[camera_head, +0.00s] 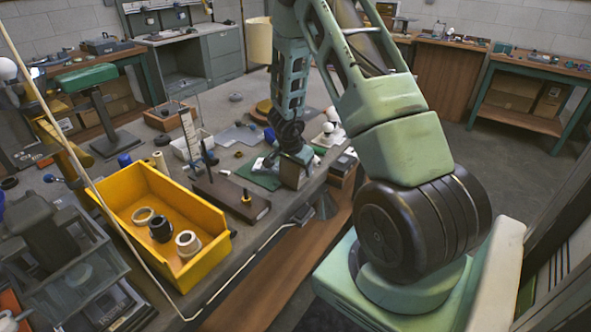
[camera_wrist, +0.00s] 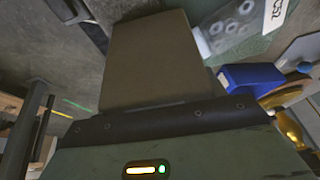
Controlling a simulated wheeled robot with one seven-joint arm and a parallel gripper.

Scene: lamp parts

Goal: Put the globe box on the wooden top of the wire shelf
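A plain brown box, seemingly the globe box (camera_head: 295,174), is at the near edge of the workbench beside a green mat. In the wrist view the brown box (camera_wrist: 152,55) fills the middle, directly in front of my gripper's dark edge. My gripper (camera_head: 293,157) is directly over the box in the head view and covers part of it. The fingers are hidden, so their grip on the box is unclear. I cannot tell whether the box rests on the bench or hangs just above it. I cannot clearly identify a wire shelf with a wooden top.
A yellow bin (camera_head: 215,228) with rings stands left on the workbench. A dark flat case (camera_head: 228,192) lies between it and my gripper. A blue object (camera_wrist: 252,77) and a clear bag of washers (camera_wrist: 235,25) are beside the box.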

